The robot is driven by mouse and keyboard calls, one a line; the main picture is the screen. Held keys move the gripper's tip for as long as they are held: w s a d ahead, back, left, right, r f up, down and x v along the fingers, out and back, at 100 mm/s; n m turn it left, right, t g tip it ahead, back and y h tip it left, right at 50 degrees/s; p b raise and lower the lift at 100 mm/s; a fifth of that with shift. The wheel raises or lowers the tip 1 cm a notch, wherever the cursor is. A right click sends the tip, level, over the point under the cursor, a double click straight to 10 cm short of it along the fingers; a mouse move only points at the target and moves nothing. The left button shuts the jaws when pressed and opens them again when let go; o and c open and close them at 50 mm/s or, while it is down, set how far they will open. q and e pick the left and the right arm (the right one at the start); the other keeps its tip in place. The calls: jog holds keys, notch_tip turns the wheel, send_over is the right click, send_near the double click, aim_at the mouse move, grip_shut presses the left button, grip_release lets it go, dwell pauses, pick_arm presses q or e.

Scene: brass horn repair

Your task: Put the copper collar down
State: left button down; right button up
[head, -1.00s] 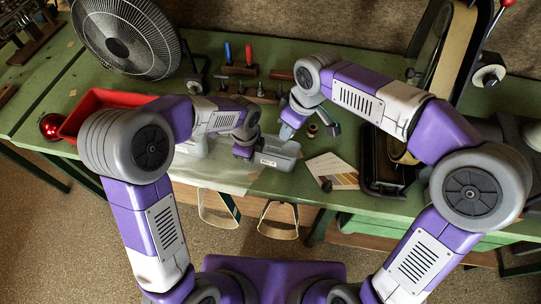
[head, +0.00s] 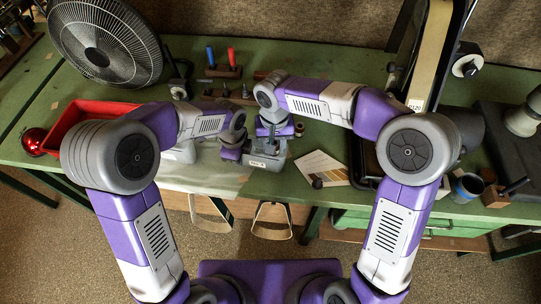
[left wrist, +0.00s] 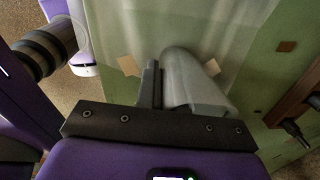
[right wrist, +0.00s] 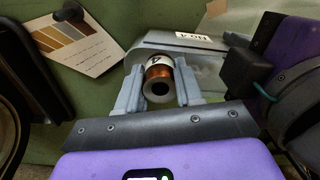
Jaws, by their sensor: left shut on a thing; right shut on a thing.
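The copper collar (right wrist: 158,76), a short hollow cylinder with a white band, sits between the fingers of my right gripper (right wrist: 160,92) in the right wrist view. My right gripper is shut on it, above or at a grey bin (right wrist: 190,44) with a white label. I cannot tell whether the collar touches the bin. In the head view my right gripper (head: 270,138) hides the collar over the bin (head: 266,163). My left gripper (head: 238,153) is at the bin's left side, apparently shut on its wall. Its dark finger shows in the left wrist view (left wrist: 151,85); its grip is partly hidden.
A small brown roll (head: 299,129) stands right of the bin. A colour-sample card (head: 322,168) lies farther right. A tool rack (head: 232,95) stands behind, a red tray (head: 88,118) at left, and a blue cup (head: 467,187) at right. The green bench (head: 240,185) ends just in front.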

jog(key=shift+f, duration=2.75)
jog(key=shift+f, duration=0.65)
jog(key=o, duration=0.8)
jog(key=shift+o, duration=0.2)
jog(key=shift+r, duration=0.1)
notch_tip(320, 180, up, 13)
jog(key=shift+r, duration=0.1)
